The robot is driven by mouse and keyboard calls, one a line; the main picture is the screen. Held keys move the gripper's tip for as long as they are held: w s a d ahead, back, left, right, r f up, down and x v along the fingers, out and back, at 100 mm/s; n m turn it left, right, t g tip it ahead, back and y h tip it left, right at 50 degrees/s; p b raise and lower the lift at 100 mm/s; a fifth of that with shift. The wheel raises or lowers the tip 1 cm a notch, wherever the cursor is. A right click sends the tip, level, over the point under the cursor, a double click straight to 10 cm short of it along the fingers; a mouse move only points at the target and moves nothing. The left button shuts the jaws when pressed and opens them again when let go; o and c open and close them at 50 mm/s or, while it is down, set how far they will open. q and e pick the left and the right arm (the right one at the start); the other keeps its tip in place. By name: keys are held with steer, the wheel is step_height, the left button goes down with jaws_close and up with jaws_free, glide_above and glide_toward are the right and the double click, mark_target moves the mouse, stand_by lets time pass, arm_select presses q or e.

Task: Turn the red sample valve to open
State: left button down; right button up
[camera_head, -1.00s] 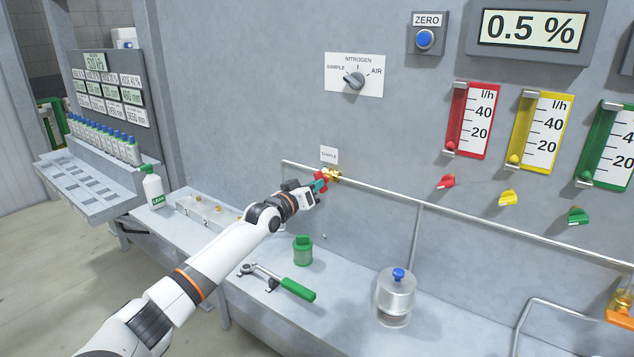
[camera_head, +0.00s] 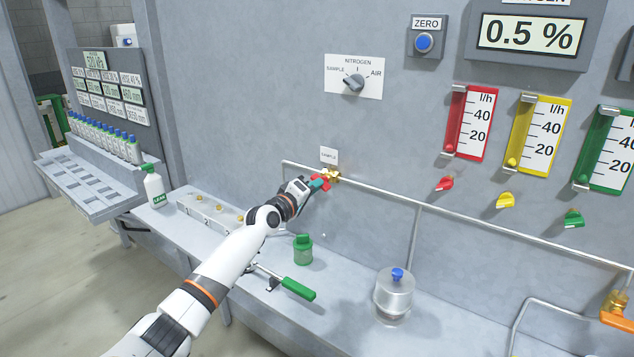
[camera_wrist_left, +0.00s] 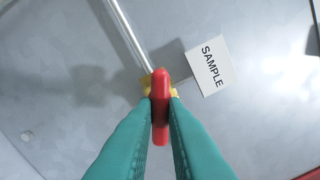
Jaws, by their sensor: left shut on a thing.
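The red sample valve (camera_head: 324,182) sits on a brass fitting (camera_head: 331,175) at the left end of the thin wall pipe, under the small SAMPLE label (camera_head: 329,155). My left gripper (camera_head: 319,184) is shut on its red handle. In the left wrist view the red handle (camera_wrist_left: 160,105) stands between the two teal fingers (camera_wrist_left: 160,122), with brass showing on both sides behind it. The SAMPLE label (camera_wrist_left: 208,66) is to the right there, and the pipe (camera_wrist_left: 128,35) runs up and left. The fingers hide part of the handle. My right gripper is out of view.
A white bottle (camera_head: 154,187) stands at the left. The wall around the valve is mostly clear.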

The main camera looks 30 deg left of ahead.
arm_select(q)
steer(key=shift+n, duration=0.7)
steer(key=n+p, duration=0.2)
steer(key=n, duration=0.2)
steer(key=shift+r, duration=0.1)
steer(key=c, duration=1.3)
jaws_free()
steer(key=shift+s, duration=0.1)
steer(key=s+p, duration=0.1)
steer(key=s, duration=0.1)
steer(key=s+p, duration=0.1)
steer(key=s, duration=0.1)
steer(key=s+p, duration=0.1)
steer(key=s, duration=0.2)
steer(key=shift+a+p, duration=0.3)
